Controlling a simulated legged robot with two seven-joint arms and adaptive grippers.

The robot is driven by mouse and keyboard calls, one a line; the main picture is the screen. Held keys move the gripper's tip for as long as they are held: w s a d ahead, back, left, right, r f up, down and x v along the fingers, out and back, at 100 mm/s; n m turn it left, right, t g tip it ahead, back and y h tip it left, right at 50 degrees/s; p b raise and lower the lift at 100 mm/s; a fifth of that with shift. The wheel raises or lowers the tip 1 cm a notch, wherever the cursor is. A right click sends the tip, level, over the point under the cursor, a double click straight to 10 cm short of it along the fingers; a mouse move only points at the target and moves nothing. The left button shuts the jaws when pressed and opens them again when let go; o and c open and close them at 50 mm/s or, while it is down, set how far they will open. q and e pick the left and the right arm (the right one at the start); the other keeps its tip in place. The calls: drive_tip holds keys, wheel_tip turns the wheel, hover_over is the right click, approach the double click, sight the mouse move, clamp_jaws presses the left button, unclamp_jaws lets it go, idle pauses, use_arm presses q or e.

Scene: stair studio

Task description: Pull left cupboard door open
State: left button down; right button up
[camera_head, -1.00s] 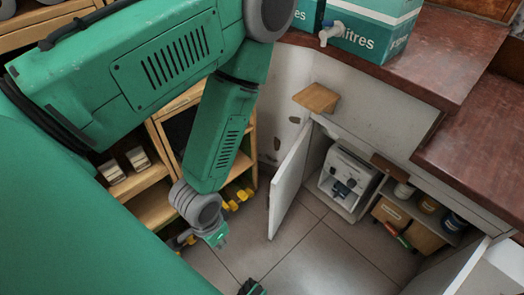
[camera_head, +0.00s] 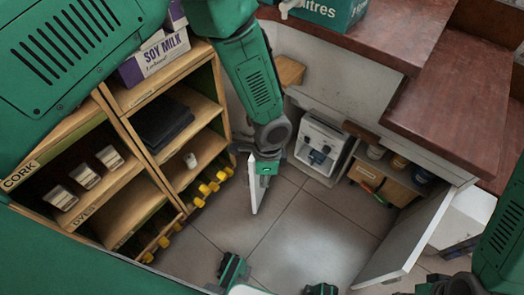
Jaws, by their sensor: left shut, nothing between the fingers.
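The left cupboard door (camera_head: 254,190) is a white panel that stands swung open, seen almost edge-on in the head view. My left gripper (camera_head: 264,178) is shut and empty. It overlaps the door's upper part in the picture and hides some of it; I cannot tell whether they touch. Inside the open cupboard stand a white appliance (camera_head: 320,147) and, further right, jars and a wooden box (camera_head: 383,176).
The right cupboard door (camera_head: 405,245) also stands open. Wooden shelves (camera_head: 130,185) with jars and soy milk (camera_head: 153,60) fill the left. A reddish counter (camera_head: 450,110) runs above the cupboard. The tiled floor (camera_head: 300,235) is clear between the doors.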

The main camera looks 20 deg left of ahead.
use_arm(q)
drive_tip(key=w+d+r+m+t+y, duration=0.1)
drive_tip(key=w+d+r+m+y, duration=0.25)
drive_tip(key=w+r, duration=0.5)
drive_tip(key=w+a+f+b, duration=0.1)
drive_tip(key=a+f+b, duration=0.3)
drive_tip(key=a+f, duration=0.3)
drive_tip(key=shift+f+h, duration=0.45)
drive_tip(key=shift+f, duration=1.7)
drive_tip(key=shift+w, duration=0.1)
drive_tip(key=a+m+p, duration=0.1)
drive_tip(key=a, duration=0.1)
drive_tip(key=a+m+p, duration=0.1)
drive_tip(key=a, duration=0.1)
drive_tip(key=shift+a+t, duration=0.2)
drive_tip(key=shift+t, duration=0.2)
